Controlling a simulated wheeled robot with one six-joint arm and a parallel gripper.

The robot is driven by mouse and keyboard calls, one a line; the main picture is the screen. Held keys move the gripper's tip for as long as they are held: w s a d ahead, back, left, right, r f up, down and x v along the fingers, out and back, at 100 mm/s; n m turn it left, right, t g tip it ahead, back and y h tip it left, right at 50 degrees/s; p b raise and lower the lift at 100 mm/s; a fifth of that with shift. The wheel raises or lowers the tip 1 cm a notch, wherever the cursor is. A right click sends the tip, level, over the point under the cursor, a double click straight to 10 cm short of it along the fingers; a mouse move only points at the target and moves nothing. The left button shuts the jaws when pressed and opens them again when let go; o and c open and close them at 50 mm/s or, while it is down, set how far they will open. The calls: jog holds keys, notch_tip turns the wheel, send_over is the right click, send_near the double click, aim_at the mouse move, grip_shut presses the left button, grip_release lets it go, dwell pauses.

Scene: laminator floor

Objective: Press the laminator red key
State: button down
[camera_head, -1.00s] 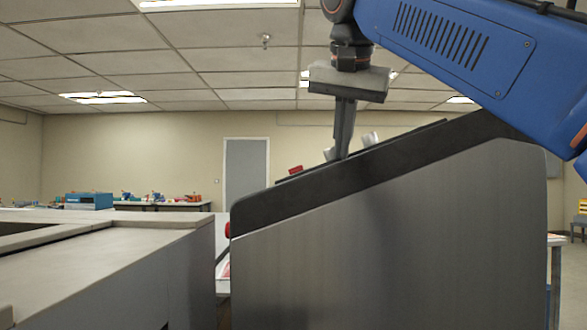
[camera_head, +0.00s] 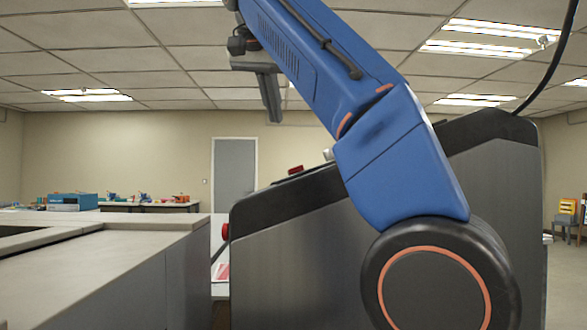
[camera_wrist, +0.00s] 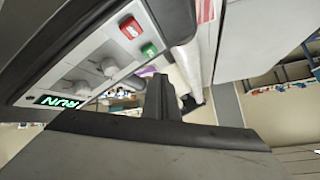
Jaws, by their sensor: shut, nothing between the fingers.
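The laminator (camera_head: 300,245) is a dark grey machine with a sloped black top, right of centre in the head view. Its red key (camera_head: 295,170) shows as a small red block on the slope. In the wrist view the red key (camera_wrist: 130,27) sits on a pale panel at upper left, beside a green key (camera_wrist: 149,50). My gripper (camera_head: 273,117) is shut and empty, in the air above and slightly left of the red key, apart from it. In the wrist view its fingers (camera_wrist: 162,97) are right of and below the keys.
The panel also has knobs (camera_wrist: 108,66) and a green lit display (camera_wrist: 62,101). A round red button (camera_head: 225,232) is on the laminator's left edge. A light bench (camera_head: 90,260) stands at left. The air around my gripper is clear.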

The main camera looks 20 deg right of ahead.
jog(key=shift+f, duration=0.1)
send_over(296, 170)
jog(key=w+a, duration=0.1)
jog(key=shift+a+f, duration=0.2)
jog(key=shift+f, duration=3.85)
jog(key=shift+d+f, duration=0.1)
jog(key=shift+f, duration=0.25)
jog(key=shift+d+f, duration=0.2)
jog(key=shift+f, duration=0.25)
jog(key=shift+r, duration=0.1)
jog(key=shift+a+r, duration=0.3)
jog(key=shift+r, duration=0.45)
